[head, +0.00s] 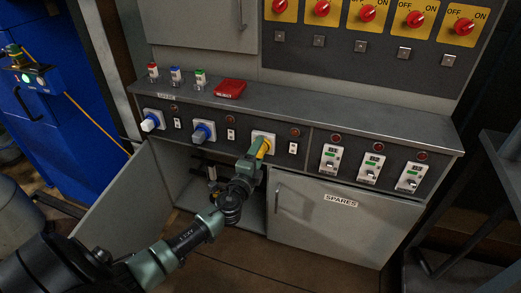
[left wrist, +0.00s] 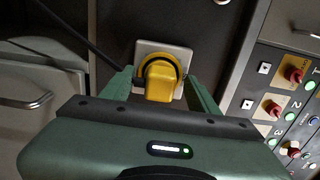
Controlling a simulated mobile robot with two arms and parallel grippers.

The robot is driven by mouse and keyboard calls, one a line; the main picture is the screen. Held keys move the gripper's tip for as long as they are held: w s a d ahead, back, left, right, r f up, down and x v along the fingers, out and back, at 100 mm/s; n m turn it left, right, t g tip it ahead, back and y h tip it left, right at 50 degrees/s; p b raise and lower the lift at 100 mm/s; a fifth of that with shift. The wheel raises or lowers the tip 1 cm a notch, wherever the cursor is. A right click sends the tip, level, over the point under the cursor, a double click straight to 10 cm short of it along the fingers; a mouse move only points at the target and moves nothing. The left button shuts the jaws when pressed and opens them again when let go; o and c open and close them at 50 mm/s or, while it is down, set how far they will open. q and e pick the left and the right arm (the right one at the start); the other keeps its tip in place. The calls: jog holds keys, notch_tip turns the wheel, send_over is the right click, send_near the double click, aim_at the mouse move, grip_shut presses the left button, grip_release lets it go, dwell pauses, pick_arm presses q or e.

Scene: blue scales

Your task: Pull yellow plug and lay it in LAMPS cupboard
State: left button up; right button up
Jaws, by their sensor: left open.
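The yellow plug (head: 265,145) sits in the third socket on the dark front panel in the head view. It also shows in the left wrist view (left wrist: 161,82), seated against a pale square socket plate (left wrist: 150,48). My left gripper (head: 257,154) is at the plug, with its open fingers on either side of it; contact is not clear. A cupboard below the sockets stands open (head: 190,192), its grey door (head: 125,205) swung out to the left. No LAMPS label is readable. My right gripper is not in view.
The SPARES cupboard door (head: 315,222) is shut. A red block (head: 230,89) and small coloured items stand on the ledge (head: 330,113). Breakers (head: 370,170) are at right.

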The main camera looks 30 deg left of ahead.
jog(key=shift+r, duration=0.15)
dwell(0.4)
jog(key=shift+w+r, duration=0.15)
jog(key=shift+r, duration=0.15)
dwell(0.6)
pick_arm(q)
grip_shut()
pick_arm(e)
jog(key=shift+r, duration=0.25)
pick_arm(q)
jog(key=shift+s, duration=0.1)
jog(key=shift+v, duration=2.9)
